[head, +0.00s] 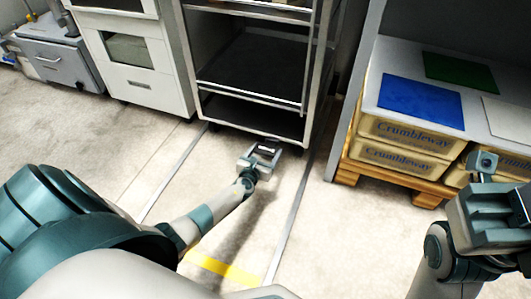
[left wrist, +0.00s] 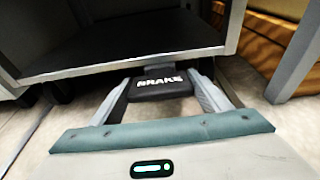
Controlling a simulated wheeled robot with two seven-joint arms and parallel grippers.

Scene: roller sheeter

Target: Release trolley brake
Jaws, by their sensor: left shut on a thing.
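The trolley (head: 250,120) is a tall rack with dark shelves, standing between two floor lines. Its brake pedal (left wrist: 162,84) is a black piece marked "BRAKE" under the bottom shelf's front edge. My left gripper (head: 264,151) is low at the trolley's front and shut on the brake pedal. In the left wrist view its two fingers (left wrist: 162,92) stand one on each side of the pedal. My right gripper (head: 482,165) is raised at the right of the head view, away from the trolley; its finger gap is not clear.
Crumbleway boxes (head: 400,133) sit on a wooden pallet (head: 385,181) under a grey table (head: 407,55) with blue, green and white sheets. A white cabinet (head: 137,60) stands left of the trolley. Yellow tape (head: 222,268) marks the floor in front.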

